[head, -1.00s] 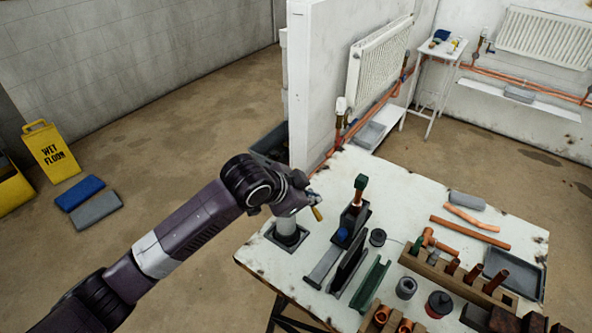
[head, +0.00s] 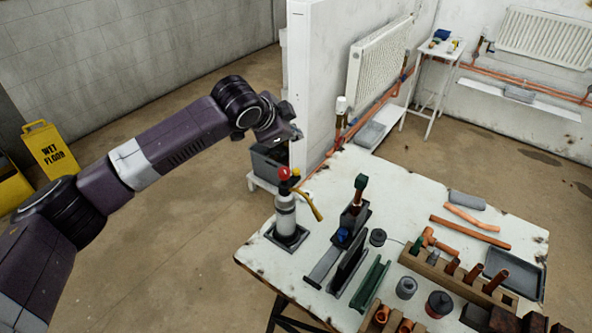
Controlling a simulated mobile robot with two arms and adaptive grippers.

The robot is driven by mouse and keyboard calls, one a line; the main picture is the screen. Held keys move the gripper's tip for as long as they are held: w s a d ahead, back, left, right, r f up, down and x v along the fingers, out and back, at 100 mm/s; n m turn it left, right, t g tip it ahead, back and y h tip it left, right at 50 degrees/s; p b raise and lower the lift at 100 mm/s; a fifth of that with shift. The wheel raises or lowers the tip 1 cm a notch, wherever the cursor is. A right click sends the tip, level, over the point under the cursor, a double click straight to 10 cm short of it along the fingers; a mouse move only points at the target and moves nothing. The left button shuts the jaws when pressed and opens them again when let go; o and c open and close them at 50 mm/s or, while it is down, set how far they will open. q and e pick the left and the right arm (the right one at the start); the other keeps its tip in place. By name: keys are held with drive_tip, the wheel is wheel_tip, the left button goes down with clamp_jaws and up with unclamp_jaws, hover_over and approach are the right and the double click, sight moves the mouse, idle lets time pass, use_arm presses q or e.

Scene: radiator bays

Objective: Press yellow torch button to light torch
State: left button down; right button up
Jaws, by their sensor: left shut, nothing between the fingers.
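The torch (head: 286,215) stands upright in a dark square base near the left corner of the white workbench. It has a pale grey cylinder, a red knob (head: 285,173) on top and a brass nozzle (head: 311,204) slanting down to the right. A small yellow button (head: 296,171) shows beside the red knob. I see no flame at the nozzle. My left gripper (head: 297,134) is above the torch in the picture, apart from it, shut and empty. Its fingertips are small and partly turned away. My right gripper is not in view.
The workbench (head: 398,205) holds grey and green channels, copper pipes, a wooden rack (head: 455,278) and a dark tray (head: 515,272). A white partition wall (head: 318,75) rises behind the torch. A yellow wet-floor sign (head: 50,152) stands at the far left.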

use_arm(q)
drive_tip(key=shift+f, duration=0.15)
drive_tip(key=b, duration=0.7)
hover_over(295, 172)
wheel_tip(295, 172, down, 6)
drive_tip(key=shift+f, duration=1.25)
drive_tip(key=shift+f, duration=0.1)
drive_tip(key=shift+f+p, duration=0.3)
drive_tip(key=shift+p, duration=0.1)
